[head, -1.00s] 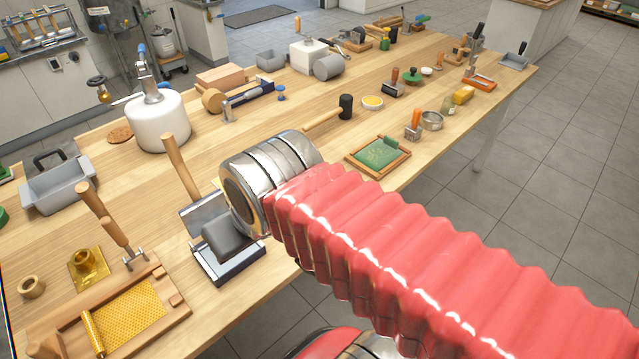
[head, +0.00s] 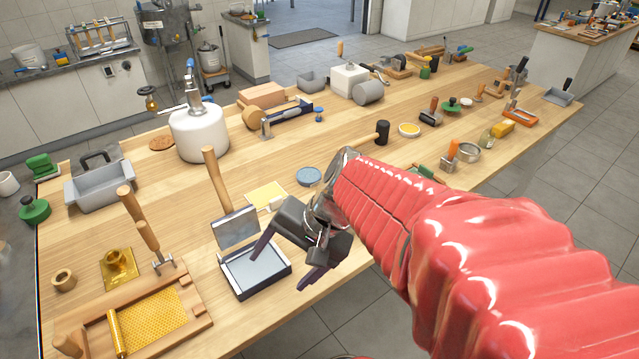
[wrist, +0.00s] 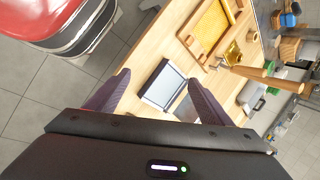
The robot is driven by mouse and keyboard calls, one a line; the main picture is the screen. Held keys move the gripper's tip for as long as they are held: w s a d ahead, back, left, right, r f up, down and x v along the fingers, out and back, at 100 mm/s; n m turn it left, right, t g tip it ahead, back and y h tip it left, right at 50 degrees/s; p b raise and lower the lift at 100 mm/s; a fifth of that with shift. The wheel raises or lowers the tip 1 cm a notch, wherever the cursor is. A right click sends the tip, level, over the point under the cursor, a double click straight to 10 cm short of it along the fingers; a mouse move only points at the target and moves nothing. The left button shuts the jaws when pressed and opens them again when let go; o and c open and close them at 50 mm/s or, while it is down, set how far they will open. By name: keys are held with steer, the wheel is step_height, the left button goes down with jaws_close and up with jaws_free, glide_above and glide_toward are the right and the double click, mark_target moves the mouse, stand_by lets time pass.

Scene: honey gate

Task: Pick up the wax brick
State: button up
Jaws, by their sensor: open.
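A small yellow block (head: 502,127), which looks like the wax brick, lies near the table's right edge, towards the far end, in the head view. It stands beside a small jar (head: 487,137). My gripper (head: 278,272) is open, with its dark fingers apart and nothing between them. It is far from the yellow block, at the near front edge of the table. Its fingers hang over or beside an open hinged press (head: 257,272) with a pale inner plate. In the wrist view the press (wrist: 163,84) shows between the fingers (wrist: 160,80). The yellow block is not seen there.
A metal ring dish (head: 467,152) and an orange-handled tool (head: 450,155) stand near the yellow block. A dark mallet head (head: 382,132), a white pot (head: 199,133) and a framed honeycomb sheet (head: 150,312) also occupy the table. Bare wood shows mid-table.

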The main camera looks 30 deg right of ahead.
steer(key=d+f+m+t+h, duration=0.1)
steer(key=d+f+m+t, duration=0.1)
steer(key=d+m, duration=0.6)
steer(key=d+f+m+t+h, duration=0.1)
steer(key=d+f+m+t, duration=0.2)
steer(key=d+m, duration=0.5)
steer(key=d+f+m+t+h, duration=0.2)
steer(key=d+m+t, duration=0.3)
steer(key=d+m, duration=0.4)
steer(key=w+d, duration=0.1)
steer(key=d, duration=0.3)
steer(key=shift+d+f, duration=0.15)
steer(key=shift+f, duration=0.05)
steer(key=x, duration=0.8)
steer(key=shift+w+f, duration=0.15)
steer(key=shift+w, duration=0.1)
steer(key=shift+x, duration=2.6)
